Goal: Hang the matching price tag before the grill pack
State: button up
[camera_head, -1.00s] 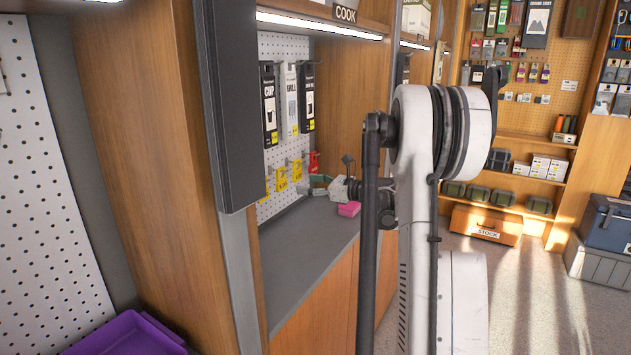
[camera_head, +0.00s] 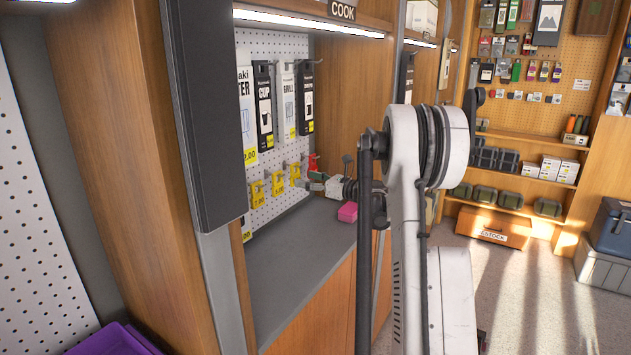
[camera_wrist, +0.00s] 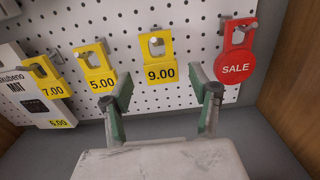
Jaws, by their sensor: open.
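The grill pack (camera_head: 284,100), white with dark lettering, hangs on the pegboard in the head view between the black cup pack (camera_head: 263,110) and another black pack (camera_head: 305,98). Its price is too small to read. In the wrist view, yellow tags hang on hooks: 7.00 (camera_wrist: 46,77), 5.00 (camera_wrist: 97,74) and 9.00 (camera_wrist: 158,60). A round red SALE tag (camera_wrist: 235,66) hangs at their right. My gripper (camera_wrist: 162,84) is open and empty, its green-grey fingers spread below and in front of the 9.00 tag. It also shows near the tags in the head view (camera_head: 312,177).
A grey counter (camera_head: 290,255) runs below the pegboard, with a pink block (camera_head: 348,212) on it. A mat pack (camera_wrist: 25,88) with a 6.00 label hangs at left in the wrist view. A wooden side panel (camera_wrist: 298,85) closes the right.

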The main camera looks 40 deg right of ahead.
aim_at(297, 176)
jog(key=shift+b+x, duration=0.45)
jog(key=shift+x, duration=2.2)
jog(key=c, duration=1.1)
jog(key=shift+c, duration=0.2)
jog(key=shift+r, duration=0.7)
jog(key=shift+s, duration=0.1)
jog(key=shift+s+d+b, duration=0.2)
jog(key=shift+s+b, duration=0.15)
jog(key=shift+s, duration=0.25)
jog(key=shift+s+d, duration=0.1)
jog(key=shift+s, duration=0.05)
